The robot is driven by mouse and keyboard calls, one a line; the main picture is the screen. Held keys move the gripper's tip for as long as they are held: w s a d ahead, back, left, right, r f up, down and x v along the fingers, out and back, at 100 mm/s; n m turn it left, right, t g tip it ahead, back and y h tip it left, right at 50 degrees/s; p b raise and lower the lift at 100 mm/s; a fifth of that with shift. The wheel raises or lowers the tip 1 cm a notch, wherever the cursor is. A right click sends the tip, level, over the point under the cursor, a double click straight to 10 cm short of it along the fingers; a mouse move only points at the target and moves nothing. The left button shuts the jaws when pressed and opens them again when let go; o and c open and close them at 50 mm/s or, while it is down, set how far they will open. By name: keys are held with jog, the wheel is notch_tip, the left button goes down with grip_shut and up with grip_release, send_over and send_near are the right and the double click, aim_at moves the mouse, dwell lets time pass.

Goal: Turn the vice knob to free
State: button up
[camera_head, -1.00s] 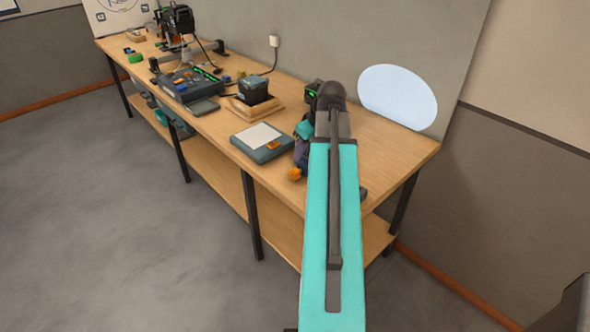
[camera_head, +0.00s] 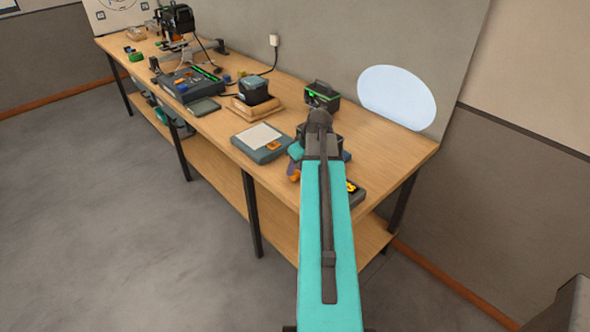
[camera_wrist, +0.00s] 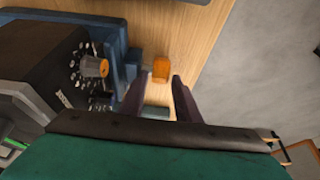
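In the wrist view an orange knob (camera_wrist: 161,69) shows just past my fingertips, at the outer end of a blue vice (camera_wrist: 113,45). In the head view the knob is a small orange spot (camera_head: 293,178) near the bench's front edge. My gripper (camera_wrist: 159,82) is open, its two dark purple fingers apart, with the knob between and slightly beyond the tips. Contact cannot be told. My arm hides most of the vice in the head view.
The wooden bench (camera_head: 400,150) has free room at its right end. A grey-blue unit with a white top (camera_head: 261,138) stands left of my gripper. A dark device with green light (camera_head: 322,96) stands behind it. A small dark unit with yellow marks (camera_head: 352,188) lies right.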

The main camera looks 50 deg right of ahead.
jog(key=shift+x, duration=1.35)
jog(key=shift+c, duration=0.5)
jog(key=shift+p, duration=0.3)
grip_shut()
